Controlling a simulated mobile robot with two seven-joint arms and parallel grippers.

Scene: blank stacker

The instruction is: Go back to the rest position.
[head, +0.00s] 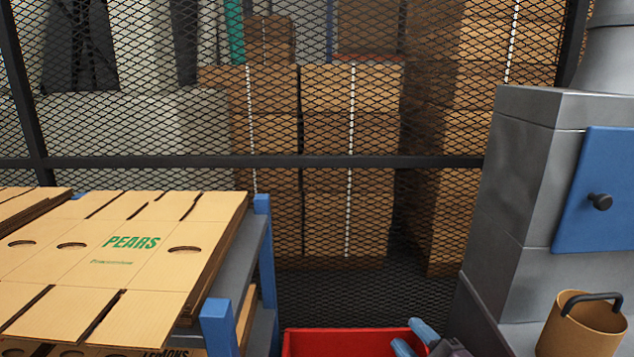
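My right gripper (411,337) shows at the bottom edge of the head view, right of centre. Its two blue fingers point up and to the left and stand apart, with nothing seen between them. Its dark body is mostly cut off by the frame edge. The fingers are over or beside the right end of a red bin (345,343); I cannot tell how high. My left gripper is not in view.
Mesh fencing (350,161) closes the back, with stacked boxes behind.

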